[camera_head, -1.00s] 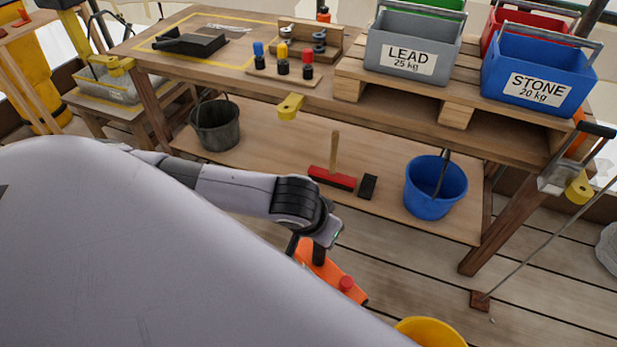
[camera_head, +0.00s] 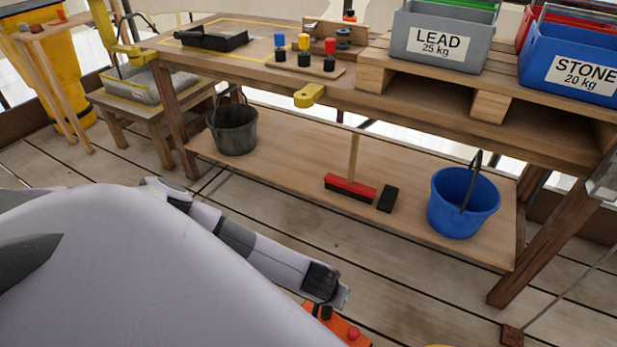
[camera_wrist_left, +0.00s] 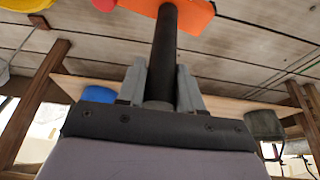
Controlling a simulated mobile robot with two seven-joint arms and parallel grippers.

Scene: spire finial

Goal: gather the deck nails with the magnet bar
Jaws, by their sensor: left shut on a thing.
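The magnet bar (camera_head: 350,333) is an orange bar with a red knob, low in the head view and cut off by the bottom edge. My left gripper (camera_head: 326,302) is above it. In the left wrist view the gripper (camera_wrist_left: 161,88) is shut on the bar's black upright handle (camera_wrist_left: 166,50), and part of the orange bar (camera_wrist_left: 190,9) shows beyond. The bar is over the deck; I cannot tell whether it touches the planks. I can make out no deck nails in either current view. My right gripper is not in view.
A workbench with a low shelf (camera_head: 300,190) stands ahead, carrying a dark bucket (camera_head: 233,130), a red brush (camera_head: 350,188), a black block (camera_head: 387,199) and a blue bucket (camera_head: 463,203). A yellow rim (camera_head: 440,345) barely shows at the bottom. Deck between me and the shelf looks clear.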

